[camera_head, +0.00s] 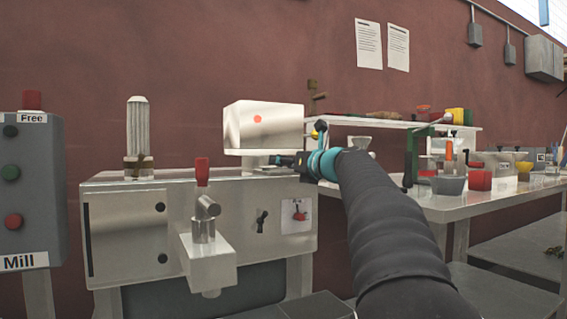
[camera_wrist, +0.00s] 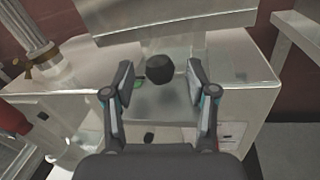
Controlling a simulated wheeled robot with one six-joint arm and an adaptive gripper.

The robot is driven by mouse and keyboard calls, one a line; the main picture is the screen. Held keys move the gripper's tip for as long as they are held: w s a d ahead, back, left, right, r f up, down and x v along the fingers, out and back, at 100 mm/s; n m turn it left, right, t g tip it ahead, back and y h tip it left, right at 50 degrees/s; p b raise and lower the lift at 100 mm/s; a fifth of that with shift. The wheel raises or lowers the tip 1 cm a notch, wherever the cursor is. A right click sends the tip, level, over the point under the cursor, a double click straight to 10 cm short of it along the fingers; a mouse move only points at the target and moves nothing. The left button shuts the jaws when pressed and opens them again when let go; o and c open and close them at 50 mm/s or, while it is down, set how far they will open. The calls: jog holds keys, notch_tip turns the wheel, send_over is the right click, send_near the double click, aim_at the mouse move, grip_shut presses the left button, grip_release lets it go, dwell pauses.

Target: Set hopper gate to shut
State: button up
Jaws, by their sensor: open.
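The powder filler (camera_head: 130,195) is a pale metal machine with a box-shaped hopper (camera_head: 262,125) above its right end. In the wrist view a dark rounded knob (camera_wrist: 160,68) lies below the hopper's lower edge (camera_wrist: 175,28); it looks like the gate's handle, but I cannot read the gate's setting. My gripper (camera_wrist: 161,82) is open, with one finger on each side of the knob and gaps showing. In the head view my gripper (camera_head: 283,160) reaches in from the right just under the hopper, and the knob is hidden or too small to tell.
A black lever (camera_head: 262,220) and a small plate with a red switch (camera_head: 297,213) are on the machine's front. A ribbed column (camera_head: 138,125) and a red-capped spout handle (camera_head: 202,170) stand left. A cluttered bench (camera_head: 500,203) is right; a Mill control box (camera_head: 28,190) is far left.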

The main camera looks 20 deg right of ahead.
jog(key=shift+w+a, duration=0.1)
jog(key=shift+w, duration=0.25)
jog(key=shift+c, duration=0.2)
grip_shut()
jog(key=shift+w+r+p, duration=0.3)
jog(key=shift+w+p, duration=0.6)
jog(key=shift+p, duration=0.15)
jog(key=shift+w+f, duration=0.15)
jog(key=shift+w, duration=0.2)
jog(key=shift+o, duration=0.2)
grip_release()
jog(key=shift+w+f, duration=0.1)
